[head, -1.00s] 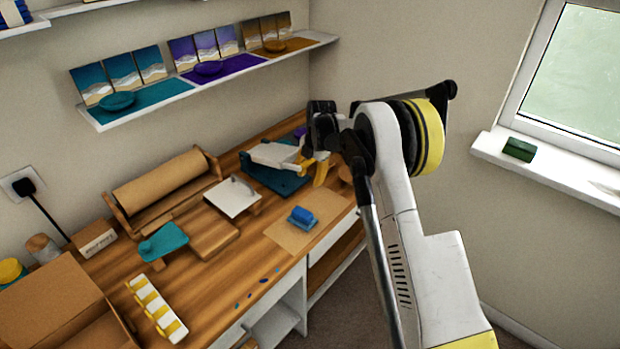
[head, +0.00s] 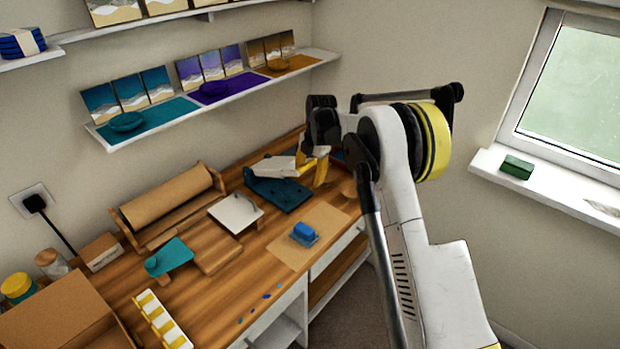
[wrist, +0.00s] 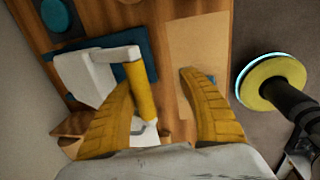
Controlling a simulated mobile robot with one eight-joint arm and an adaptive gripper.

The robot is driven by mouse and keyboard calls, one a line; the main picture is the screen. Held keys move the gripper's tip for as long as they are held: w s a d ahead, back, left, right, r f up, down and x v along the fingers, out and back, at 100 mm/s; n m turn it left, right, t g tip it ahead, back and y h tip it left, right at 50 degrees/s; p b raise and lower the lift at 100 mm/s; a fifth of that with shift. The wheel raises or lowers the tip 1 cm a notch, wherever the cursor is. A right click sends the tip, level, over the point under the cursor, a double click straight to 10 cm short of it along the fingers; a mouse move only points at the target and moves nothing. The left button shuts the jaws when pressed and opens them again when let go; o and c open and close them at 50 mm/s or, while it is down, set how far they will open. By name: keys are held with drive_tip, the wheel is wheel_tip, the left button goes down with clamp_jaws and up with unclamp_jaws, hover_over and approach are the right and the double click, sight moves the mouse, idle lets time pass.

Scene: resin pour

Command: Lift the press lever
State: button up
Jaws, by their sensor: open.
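The press has a dark teal base (head: 288,194) on the back right of the bench, with a white lever (head: 277,169) above it. In the wrist view, the white lever (wrist: 82,78) ends in a yellow handle bar (wrist: 141,92). My gripper (wrist: 155,82) is open, with its yellow fingers on either side of this bar. The bar lies close to the left finger and well apart from the right one; whether it touches the left finger I cannot tell. In the head view my gripper (head: 313,165) is at the lever's right end, partly hidden by my wrist.
A brown sheet (head: 290,252) with a blue block (head: 304,233) lies in front of the press. A white board (head: 236,211) and a paper roll (head: 168,203) are to the left. The shelf (head: 215,98) is above. A round yellow-topped item (wrist: 272,82) shows right in the wrist view.

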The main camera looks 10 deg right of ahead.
wheel_tip(320, 180, up, 4)
drive_tip(key=shift+r+p, duration=0.2)
drive_tip(key=shift+p, duration=0.8)
